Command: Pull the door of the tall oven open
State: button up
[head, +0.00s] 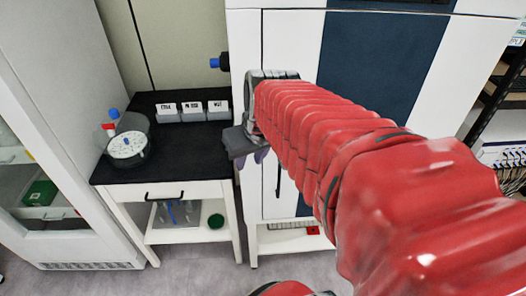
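A tall white cabinet with a dark blue front panel (375,62) stands behind my arm; it appears to be the tall oven. Its white front (292,45) looks closed, with a thin dark vertical bar (278,180) low on the left part, partly hidden by my arm. My red-sleeved arm reaches in from the lower right and covers much of the front. My gripper (244,146) is at the cabinet's left edge, beside the black table top. Its fingers point down and are partly hidden, so I cannot tell their opening or whether they touch anything.
A black-topped table (185,170) stands left of the cabinet, holding a round device (128,148) and grey labelled boxes (193,112). A blue-tipped black fitting (219,62) sticks out from the cabinet's left side. A glass-fronted cabinet (75,110) stands far left. Grey floor (195,272) shows in front.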

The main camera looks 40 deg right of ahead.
jog(key=d+f+m, duration=0.2)
jog(key=d, duration=1)
jog(key=shift+d+h, duration=0.25)
jog(key=shift+h, duration=0.05)
jog(key=shift+w+f, duration=0.1)
jog(key=shift+f, duration=0.1)
jog(key=x, duration=1.3)
jog(key=shift+f, duration=0.4)
grip_shut()
